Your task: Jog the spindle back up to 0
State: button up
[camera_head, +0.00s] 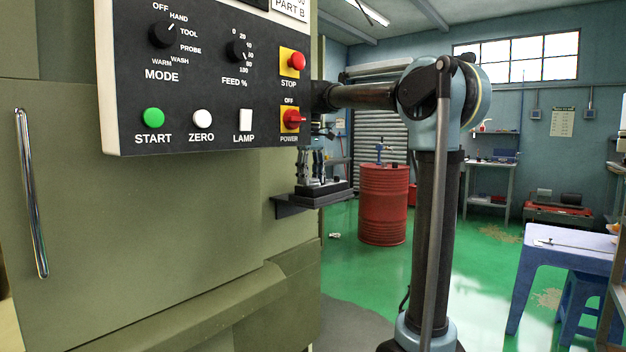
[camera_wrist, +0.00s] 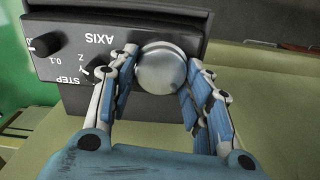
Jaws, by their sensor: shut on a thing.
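A black jog box is in the wrist view (camera_wrist: 120,100), its AXIS and STEP lettering upside down. My gripper (camera_wrist: 160,66) is shut on a round silver jog wheel (camera_wrist: 161,74) on this box, with one blue-padded finger on each side. In the head view my gripper (camera_head: 313,164) reaches down to the jog box (camera_head: 325,192), beside the machine. The head view does not show the wheel clearly. No spindle position reading is visible.
The machine's control panel (camera_head: 215,105) carries MODE and FEED dials, START, ZERO, LAMP, STOP and POWER controls. A long door handle (camera_head: 31,195) is at the left. A red drum (camera_head: 384,210) and blue table (camera_head: 560,245) stand beyond. Green floor between them is mostly open.

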jog(key=m, duration=0.4)
jog(key=shift+d, duration=0.1)
jog(key=m, duration=0.5)
jog(key=shift+d, duration=0.1)
jog(key=shift+m, duration=0.3)
dwell(0.3)
jog(key=o, duration=1.1)
